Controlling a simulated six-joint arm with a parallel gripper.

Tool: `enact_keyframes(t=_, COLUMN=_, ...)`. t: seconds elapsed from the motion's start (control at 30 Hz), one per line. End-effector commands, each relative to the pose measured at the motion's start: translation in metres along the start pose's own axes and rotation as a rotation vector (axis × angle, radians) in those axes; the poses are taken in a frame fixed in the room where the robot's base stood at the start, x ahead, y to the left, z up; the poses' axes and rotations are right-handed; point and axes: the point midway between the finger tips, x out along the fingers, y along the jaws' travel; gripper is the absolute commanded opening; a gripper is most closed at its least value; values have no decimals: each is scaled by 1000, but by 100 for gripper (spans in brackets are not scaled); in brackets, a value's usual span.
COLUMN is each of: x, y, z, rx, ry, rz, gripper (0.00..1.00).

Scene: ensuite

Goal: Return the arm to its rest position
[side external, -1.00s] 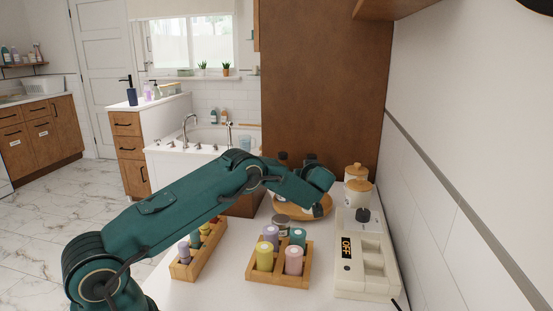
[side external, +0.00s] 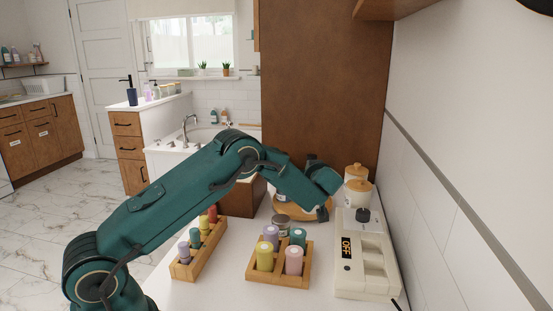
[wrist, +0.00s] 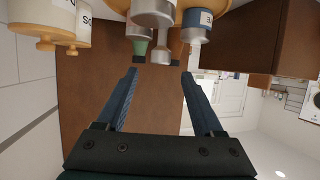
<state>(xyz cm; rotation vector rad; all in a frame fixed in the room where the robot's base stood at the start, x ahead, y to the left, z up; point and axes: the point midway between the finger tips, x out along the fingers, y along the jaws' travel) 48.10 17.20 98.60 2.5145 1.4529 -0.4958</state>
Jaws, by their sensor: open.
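My teal arm (side external: 200,185) reaches over the white counter from the lower left, with its elbow raised and its wrist at the right. My gripper (wrist: 160,75) is open in the wrist view, its two dark fingers apart with nothing held between them. In the side external view the wrist is above the round wooden tray (side external: 290,208), and the fingers are mostly hidden behind it. Several bottles or jars, one with a blue label (wrist: 197,22), show beyond the fingertips in the wrist view.
A wooden rack of colored bottles (side external: 184,270) stands below the arm. A divided wooden caddy with several rolls (side external: 264,256) stands in the middle of the counter. A white device reading OFF (side external: 366,262) and lidded jars (side external: 357,190) are at right. A brown panel (side external: 325,80) rises behind.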

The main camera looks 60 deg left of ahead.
Motion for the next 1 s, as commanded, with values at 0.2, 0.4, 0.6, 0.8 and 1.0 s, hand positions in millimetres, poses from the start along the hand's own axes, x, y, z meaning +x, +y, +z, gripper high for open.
enact_keyframes(t=0.2, x=-2, y=0, z=0, rx=0, ry=0, rz=0, gripper=69)
enact_keyframes(t=0.4, x=-5, y=1, z=-10, rx=-17, ry=11, rz=7, gripper=69)
enact_keyframes(t=0.6, x=-39, y=3, z=-85, rx=-111, ry=99, rz=78, gripper=69)
enact_keyframes(t=0.8, x=-107, y=18, z=-162, rx=-143, ry=182, rz=328, gripper=69)
enact_keyframes(t=1.0, x=-191, y=25, z=-199, rx=-105, ry=212, rz=623, gripper=69)
